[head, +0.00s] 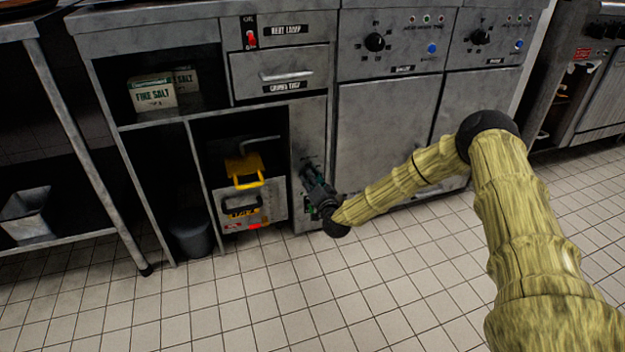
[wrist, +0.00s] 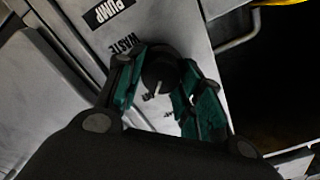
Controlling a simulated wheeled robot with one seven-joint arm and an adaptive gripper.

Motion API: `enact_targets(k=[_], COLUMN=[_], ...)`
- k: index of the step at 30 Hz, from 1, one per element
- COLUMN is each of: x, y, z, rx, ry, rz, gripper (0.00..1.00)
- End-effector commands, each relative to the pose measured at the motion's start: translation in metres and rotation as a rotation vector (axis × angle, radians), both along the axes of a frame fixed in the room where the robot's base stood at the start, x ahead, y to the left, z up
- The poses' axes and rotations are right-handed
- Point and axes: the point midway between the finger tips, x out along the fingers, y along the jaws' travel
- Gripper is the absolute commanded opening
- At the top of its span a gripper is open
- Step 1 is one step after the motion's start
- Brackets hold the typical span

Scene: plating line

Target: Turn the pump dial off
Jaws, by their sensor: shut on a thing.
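The pump dial (wrist: 160,72) is a dark round knob with a pale pointer mark, on a grey metal panel in the wrist view. A black "PUMP" label (wrist: 108,11) and the word "WASTE" are on the panel beside it. My gripper (wrist: 163,80) has its green-padded fingers on either side of the dial and is shut on it. In the head view my gripper (head: 316,190) reaches the narrow panel (head: 309,130) right of the open bay and hides the dial there. Lettering near the dial is partly covered by the fingers.
A dark bin (head: 191,236) stands further left. Fire salt boxes (head: 153,93) are on the shelf above. Two other black knobs (head: 375,42) are on the upper fronts. The tiled floor (head: 290,310) is clear.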

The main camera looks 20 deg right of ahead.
Motion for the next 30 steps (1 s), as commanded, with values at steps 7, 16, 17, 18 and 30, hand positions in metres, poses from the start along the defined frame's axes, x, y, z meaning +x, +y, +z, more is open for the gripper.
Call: enact_targets(k=[7, 16, 17, 18, 30], x=[-0.0002, -0.0002, -0.0003, -0.0003, 0.0002], y=[-0.0025, -0.0028, -0.0029, -0.0029, -0.0008], z=[-0.0009, -0.0012, -0.0012, -0.0012, -0.0009], rx=[0.083, 0.107, 0.107, 0.106, 0.106], ry=[0.004, 0.004, 0.004, 0.004, 0.004], rz=[-0.004, -0.004, -0.004, -0.004, -0.001], gripper=[0.13, 0.13, 0.13, 0.13, 0.58])
